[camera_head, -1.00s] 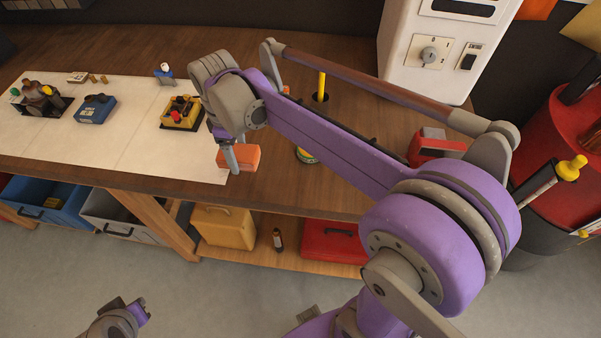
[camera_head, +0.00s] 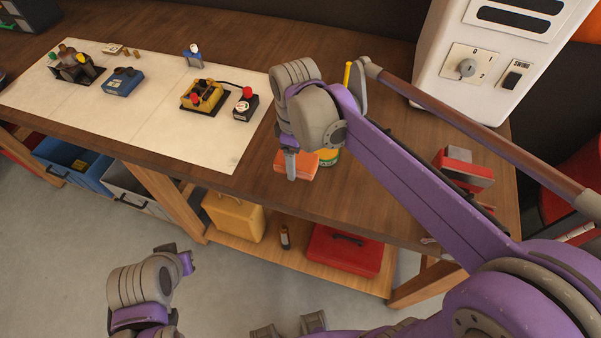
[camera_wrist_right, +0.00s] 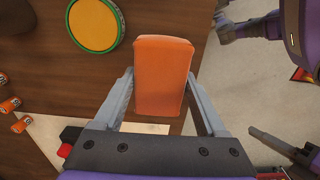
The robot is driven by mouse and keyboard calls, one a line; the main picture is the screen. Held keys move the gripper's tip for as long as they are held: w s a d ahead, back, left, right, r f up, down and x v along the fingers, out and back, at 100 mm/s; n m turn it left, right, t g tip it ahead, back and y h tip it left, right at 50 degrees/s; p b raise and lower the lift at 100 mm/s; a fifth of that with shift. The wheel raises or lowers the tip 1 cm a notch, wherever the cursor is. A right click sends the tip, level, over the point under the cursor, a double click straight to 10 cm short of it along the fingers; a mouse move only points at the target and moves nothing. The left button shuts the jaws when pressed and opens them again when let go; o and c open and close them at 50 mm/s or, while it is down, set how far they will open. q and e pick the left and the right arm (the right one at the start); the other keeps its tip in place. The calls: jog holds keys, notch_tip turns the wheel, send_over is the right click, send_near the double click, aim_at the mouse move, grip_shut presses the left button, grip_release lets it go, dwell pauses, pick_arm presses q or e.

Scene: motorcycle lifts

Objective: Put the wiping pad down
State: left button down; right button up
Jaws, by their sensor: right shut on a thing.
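The wiping pad is an orange block (camera_head: 297,166), held by my right gripper (camera_head: 291,163) near the front edge of the wooden workbench (camera_head: 262,184). In the right wrist view the pad (camera_wrist_right: 163,75) sits between the two grey fingers of the right gripper (camera_wrist_right: 163,100). The pad appears just above the bench top; whether it touches the wood I cannot tell. My left gripper (camera_head: 185,262) hangs low at the bottom left, away from the bench, and its fingers are not clear.
A green-rimmed round tin (camera_head: 328,156) stands right behind the pad; its yellow top (camera_wrist_right: 95,22) shows in the wrist view. A white mat (camera_head: 140,110) with control boxes lies left. A red-and-grey block (camera_head: 465,167) is right. Bare wood lies between.

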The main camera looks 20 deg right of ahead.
aim_at(297, 180)
jog(key=shift+f, duration=2.85)
jog(key=shift+f, duration=0.15)
jog(key=o, duration=1.4)
jog(key=shift+r, duration=0.3)
notch_tip(297, 180, up, 12)
jog(key=shift+f+p, duration=0.1)
jog(key=shift+p, duration=0.2)
jog(key=shift+s+f, duration=0.1)
